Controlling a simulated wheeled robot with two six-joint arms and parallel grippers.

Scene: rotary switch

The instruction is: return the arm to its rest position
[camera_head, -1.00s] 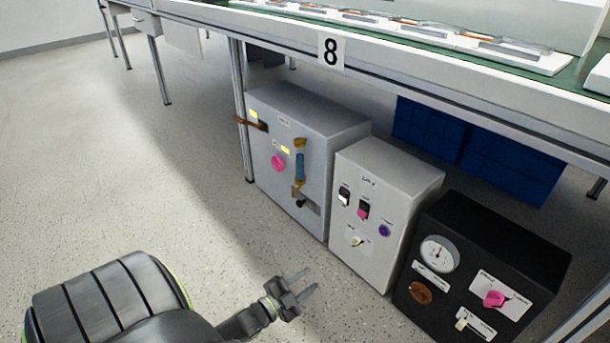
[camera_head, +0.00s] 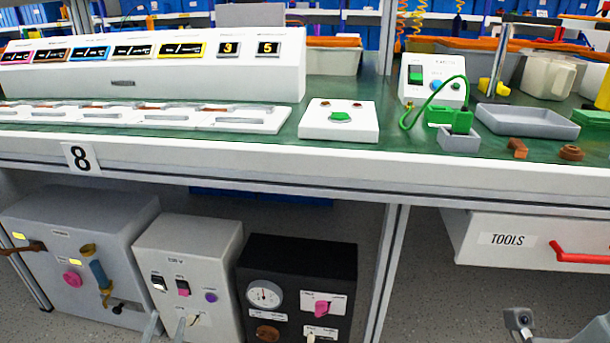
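My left gripper (camera_head: 166,326) shows only its two pale fingertips at the bottom edge, in front of the white control box (camera_head: 190,258). The fingertips are apart with nothing between them; the rest of the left arm is out of frame. The black box (camera_head: 297,268) to the right has a gauge, a brown round knob (camera_head: 268,332) and a pink rotary knob (camera_head: 321,308). The grey box (camera_head: 85,240) on the left has a pink round knob (camera_head: 72,279). A grey part of mine shows at bottom right; I cannot make out the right gripper's fingers.
The boxes stand on the floor under a long workbench (camera_head: 300,165) marked 8. A bench leg (camera_head: 388,270) stands right of the black box. A drawer labelled TOOLS (camera_head: 490,239) with a red handle hangs on the right.

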